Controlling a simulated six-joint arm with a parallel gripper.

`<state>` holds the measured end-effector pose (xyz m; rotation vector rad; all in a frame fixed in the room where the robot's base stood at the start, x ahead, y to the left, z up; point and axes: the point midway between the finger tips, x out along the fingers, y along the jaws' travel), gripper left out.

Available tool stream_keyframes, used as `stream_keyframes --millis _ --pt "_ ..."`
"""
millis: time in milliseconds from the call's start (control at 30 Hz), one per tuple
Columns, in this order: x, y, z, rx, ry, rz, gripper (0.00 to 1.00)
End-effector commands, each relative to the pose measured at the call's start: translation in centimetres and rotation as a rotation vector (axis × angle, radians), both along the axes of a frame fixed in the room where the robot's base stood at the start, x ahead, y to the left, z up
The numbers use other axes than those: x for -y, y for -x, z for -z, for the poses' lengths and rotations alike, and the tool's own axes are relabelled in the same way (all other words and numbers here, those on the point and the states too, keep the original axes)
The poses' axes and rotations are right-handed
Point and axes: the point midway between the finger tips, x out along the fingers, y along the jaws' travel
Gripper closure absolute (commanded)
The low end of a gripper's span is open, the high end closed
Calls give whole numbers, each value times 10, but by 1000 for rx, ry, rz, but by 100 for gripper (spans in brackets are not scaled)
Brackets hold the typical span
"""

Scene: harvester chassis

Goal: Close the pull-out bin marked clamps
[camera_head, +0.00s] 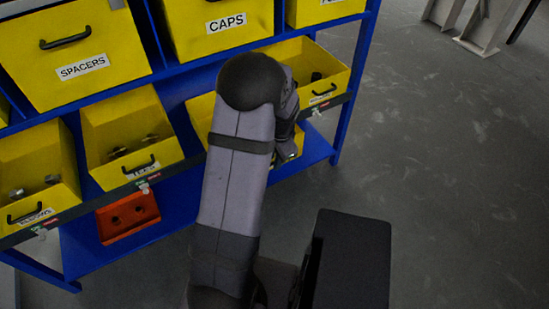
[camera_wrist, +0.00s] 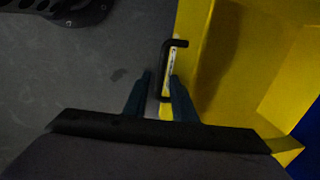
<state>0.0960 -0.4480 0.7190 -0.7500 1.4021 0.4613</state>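No label reading clamps can be made out. In the head view a yellow bin (camera_head: 199,112) in the lower row is mostly hidden behind my arm, its label out of sight. My gripper (camera_head: 291,155) is low at its front, largely hidden by my wrist. In the wrist view a yellow bin (camera_wrist: 210,75) has a black handle (camera_wrist: 166,58) and a pale label too oblique to read.
Other lower bins, left (camera_head: 40,170), second (camera_head: 125,130) and right (camera_head: 315,65), are pulled out and hold small parts. Bins marked SPACERS (camera_head: 75,45) and CAPS (camera_head: 220,20) sit above. A red tray (camera_head: 128,217) lies on the blue bottom shelf. Grey floor (camera_head: 450,180) is open at right.

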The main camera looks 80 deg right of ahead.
Motion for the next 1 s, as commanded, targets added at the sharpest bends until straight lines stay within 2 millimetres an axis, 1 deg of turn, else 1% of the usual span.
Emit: stream_keyframes --millis 33,67,100,367,533,667,1000 --pt "0 0 0 0 0 0 89" --pt "0 0 0 0 0 0 96" --pt "0 0 0 0 0 0 100" --pt "1 -1 -1 0 0 0 100" --pt "10 -11 -2 0 0 -2 100" --pt "24 -25 -2 0 0 -3 100" --pt "75 -77 -1 1 2 -3 100"
